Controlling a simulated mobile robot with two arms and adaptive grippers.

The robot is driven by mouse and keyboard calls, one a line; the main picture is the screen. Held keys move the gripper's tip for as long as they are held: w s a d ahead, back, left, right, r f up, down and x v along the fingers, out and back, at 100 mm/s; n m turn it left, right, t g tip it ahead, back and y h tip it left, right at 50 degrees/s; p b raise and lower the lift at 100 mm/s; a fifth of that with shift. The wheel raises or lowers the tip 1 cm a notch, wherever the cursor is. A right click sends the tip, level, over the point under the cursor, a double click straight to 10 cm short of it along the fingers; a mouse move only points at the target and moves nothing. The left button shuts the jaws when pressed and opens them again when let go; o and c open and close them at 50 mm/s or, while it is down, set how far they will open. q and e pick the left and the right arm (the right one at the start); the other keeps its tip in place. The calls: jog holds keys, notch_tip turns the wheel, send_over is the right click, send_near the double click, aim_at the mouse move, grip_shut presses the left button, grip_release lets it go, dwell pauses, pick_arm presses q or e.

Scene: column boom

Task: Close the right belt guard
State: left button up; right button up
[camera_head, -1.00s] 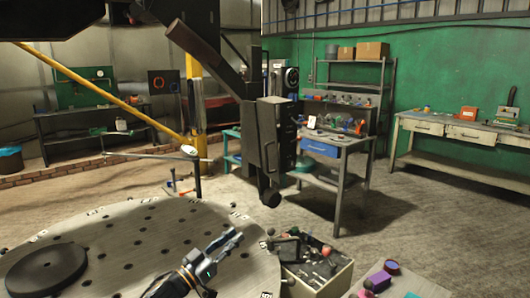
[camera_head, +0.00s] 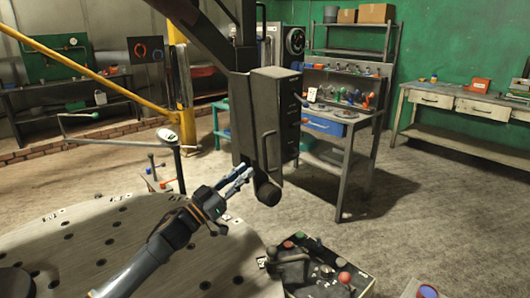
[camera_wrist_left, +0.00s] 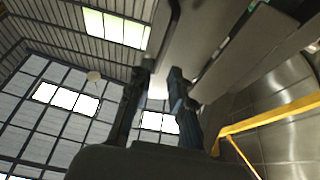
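A dark grey housing (camera_head: 278,100) hangs from the column boom in the head view. It has an upright bar handle (camera_head: 266,150) on its front and a flat dark panel (camera_head: 240,115) on its left side. I cannot tell for sure which part is the right belt guard. My left gripper (camera_head: 243,176) is just below and left of the handle, by the panel's lower edge. In the left wrist view, its two dark fingers (camera_wrist_left: 161,70) are apart with nothing clearly between them. A grey panel surface and a dark bar (camera_wrist_left: 166,30) rise just beyond the fingertips. My right gripper is out of view.
A round perforated table (camera_head: 130,235) lies below my left arm. A box with colored knobs (camera_head: 318,270) stands at its right. A workbench with a blue drawer (camera_head: 325,126) is behind the housing. A yellow pole (camera_head: 90,75) slants at left.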

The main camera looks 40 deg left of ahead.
aim_at(265, 154)
pick_arm(q)
jog(key=p+x, duration=0.1)
jog(key=x, duration=0.7)
jog(key=shift+w+a, duration=0.15)
jog(key=shift+w, duration=0.15)
jog(key=shift+w+r, duration=0.1)
jog(key=shift+w, duration=0.25)
grip_shut()
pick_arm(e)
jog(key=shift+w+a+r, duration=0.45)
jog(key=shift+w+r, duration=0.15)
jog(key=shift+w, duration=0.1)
